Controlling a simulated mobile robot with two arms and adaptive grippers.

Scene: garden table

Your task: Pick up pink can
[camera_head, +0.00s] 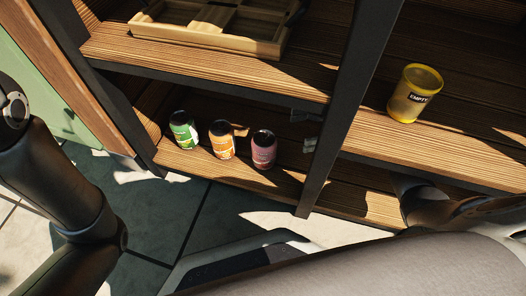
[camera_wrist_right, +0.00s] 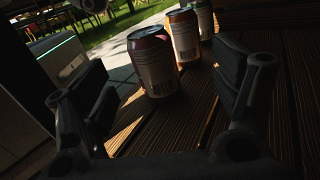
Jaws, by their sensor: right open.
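The pink can (camera_head: 264,151) stands upright at the right end of a row of three cans on the lower wooden shelf. In the right wrist view the pink can (camera_wrist_right: 154,68) is the nearest can, dark in shadow, and appears between my fingers. My right gripper (camera_head: 306,130) is open and empty. Its two fingertips point at the can from the right, with a small gap, and the black post hides the rest of the hand. The open fingers also frame the right wrist view (camera_wrist_right: 157,88). My left gripper is out of view; only my left arm shows.
An orange can (camera_head: 222,142) and a green can (camera_head: 184,132) stand left of the pink one. A black post (camera_head: 330,130) rises beside my right gripper. A wooden tray (camera_head: 205,35) lies on the upper shelf. A yellow container marked "EMPTY" (camera_head: 414,92) stands on the right shelf.

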